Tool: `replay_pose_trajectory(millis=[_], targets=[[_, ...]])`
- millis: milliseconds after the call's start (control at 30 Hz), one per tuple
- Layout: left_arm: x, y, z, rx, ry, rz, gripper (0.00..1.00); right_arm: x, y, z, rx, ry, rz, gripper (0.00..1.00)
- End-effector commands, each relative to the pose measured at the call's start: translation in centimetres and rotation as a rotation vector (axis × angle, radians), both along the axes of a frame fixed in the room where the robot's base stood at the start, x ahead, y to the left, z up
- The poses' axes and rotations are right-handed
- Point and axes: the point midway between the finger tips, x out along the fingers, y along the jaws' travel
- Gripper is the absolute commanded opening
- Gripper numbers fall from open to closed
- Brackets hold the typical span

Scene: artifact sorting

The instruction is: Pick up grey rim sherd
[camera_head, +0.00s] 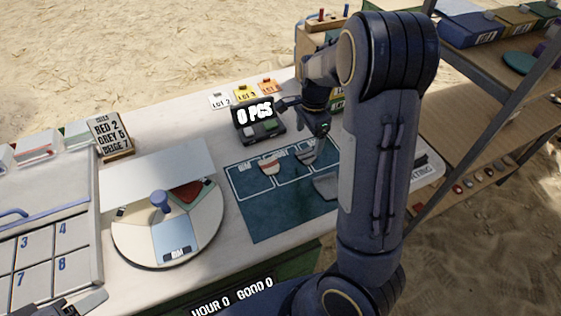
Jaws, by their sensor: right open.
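A teal mat (262,222) with white outlined boxes lies on the table. A small grey sherd (306,157) lies on the mat at the back, just below my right gripper. A larger grey sherd (326,187) lies nearer the front, partly beside my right forearm. I cannot tell which of the two is the rim piece. A reddish, pale-edged sherd (271,166) lies to the left. My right gripper (319,134) is open, points down and looks empty above the back of the mat. Part of my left gripper (80,303) shows at the bottom left edge; its jaws are unclear.
A round sorting tray (125,238) stands left of the mat, with a numbered grid tray (60,268) farther left. A counter reading "0 PCS" (257,130) and lot cards (244,94) stand behind. A shelf (470,115) is on the right. My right arm blocks part of the mat.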

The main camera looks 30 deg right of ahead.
Motion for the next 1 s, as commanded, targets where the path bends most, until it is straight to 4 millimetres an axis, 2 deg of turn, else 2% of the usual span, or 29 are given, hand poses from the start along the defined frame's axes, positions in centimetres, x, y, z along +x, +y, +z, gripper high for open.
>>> replay_pose_trajectory(millis=[367,600,700,933,1000], targets=[[0.0,0.0,-0.5,0.0,0.0,0.0,0.59,0.3,-0.2,-3.9,-0.011,0.01,-0.017,0.8],[0.0,0.0,-0.8,0.0,0.0,0.0,0.59,0.5,-0.1,-7.4,-0.011,0.01,-0.016,0.8],[0.0,0.0,-0.8,0.0,0.0,0.0,0.59,0.5,-0.1,-8.1,-0.011,0.009,-0.015,0.8],[0.0,0.0,-0.8,0.0,0.0,0.0,0.59,0.5,-0.1,-8.1,-0.011,0.007,-0.015,0.8],[0.0,0.0,-0.8,0.0,0.0,0.0,0.59,0.5,-0.1,-8.1,-0.011,0.007,-0.015,0.73]])
